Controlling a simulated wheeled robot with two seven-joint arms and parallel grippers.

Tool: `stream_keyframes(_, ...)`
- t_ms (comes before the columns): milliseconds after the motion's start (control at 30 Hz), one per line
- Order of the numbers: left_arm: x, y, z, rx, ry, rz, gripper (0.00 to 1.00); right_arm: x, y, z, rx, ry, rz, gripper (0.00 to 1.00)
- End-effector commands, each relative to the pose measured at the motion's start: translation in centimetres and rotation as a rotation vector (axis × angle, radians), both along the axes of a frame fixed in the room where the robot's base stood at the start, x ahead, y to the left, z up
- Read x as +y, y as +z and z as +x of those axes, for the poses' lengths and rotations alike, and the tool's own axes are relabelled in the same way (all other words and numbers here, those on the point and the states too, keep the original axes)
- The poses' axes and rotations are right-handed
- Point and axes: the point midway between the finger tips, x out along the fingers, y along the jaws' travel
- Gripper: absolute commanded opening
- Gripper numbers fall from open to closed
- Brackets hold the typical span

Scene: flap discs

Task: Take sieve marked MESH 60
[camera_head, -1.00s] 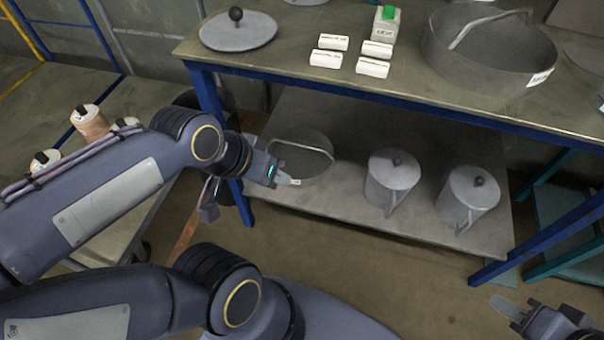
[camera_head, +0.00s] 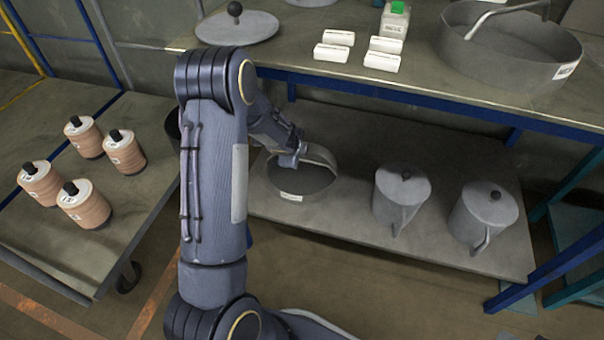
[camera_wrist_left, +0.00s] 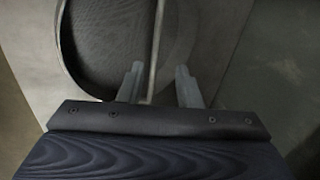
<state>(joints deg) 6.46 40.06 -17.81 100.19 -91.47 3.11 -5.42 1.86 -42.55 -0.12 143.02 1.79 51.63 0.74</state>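A grey round sieve (camera_head: 300,184) with an arched handle and a small white label stands on the lower shelf; the label is too small to read. It also shows in the left wrist view (camera_wrist_left: 100,45). My left gripper (camera_head: 291,160) is at the sieve's handle, over its rim. In the left wrist view my left gripper (camera_wrist_left: 158,80) has its fingers apart, with the thin handle bar (camera_wrist_left: 154,45) between them, nearer the left finger. A larger pan-like sieve (camera_head: 510,55) with a handle and label is on the upper table, label unreadable. My right gripper is out of view.
Two lidded grey cans (camera_head: 402,192) (camera_head: 484,212) stand right of the sieve on the shelf. Several copper-coloured spools (camera_head: 124,152) stand on a left cart.

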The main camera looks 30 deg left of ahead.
Motion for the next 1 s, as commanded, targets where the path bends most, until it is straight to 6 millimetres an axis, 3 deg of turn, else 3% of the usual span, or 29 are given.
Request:
stream_keyframes(633, 0.4, -7.1, 4.1, 0.018, -0.047, 0.016, 0.31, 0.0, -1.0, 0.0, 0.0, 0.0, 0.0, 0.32)
stream_keyframes(967, 0.5, -7.7, 4.5, 0.016, -0.045, 0.014, 0.31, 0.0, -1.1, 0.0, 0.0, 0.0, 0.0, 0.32)
stream_keyframes(1000, 0.5, -7.7, 4.5, 0.016, -0.045, 0.014, 0.26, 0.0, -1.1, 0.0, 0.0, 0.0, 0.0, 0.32)
